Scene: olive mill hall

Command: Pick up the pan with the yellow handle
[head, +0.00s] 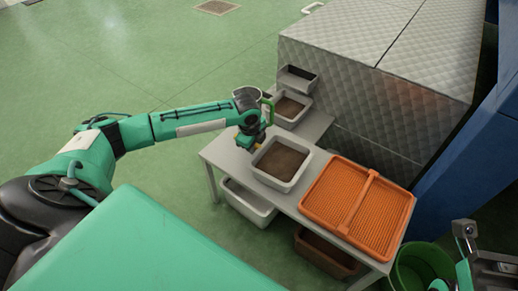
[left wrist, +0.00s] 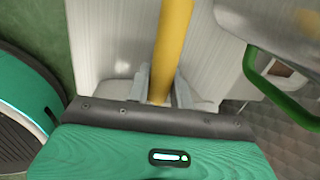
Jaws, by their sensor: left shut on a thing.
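The pan with the yellow handle (head: 294,181) is a pale, squarish pan holding something brown. It appears to rest on the grey table, though a small gap beneath it cannot be ruled out. My left gripper (head: 256,146) is at its far-left side, shut on the yellow handle. In the left wrist view the yellow handle (left wrist: 173,45) runs up between the two fingers of my left gripper (left wrist: 162,88). My right arm shows only in part at the lower right; its jaws are unclear.
A pan with a green handle (head: 268,109) sits behind, near a small grey bin (head: 298,78). An orange ribbed tray (head: 339,232) lies right on the table (head: 221,154). A white tub (head: 246,205) and brown crate (head: 325,256) are below. A green bucket (head: 424,265) stands right.

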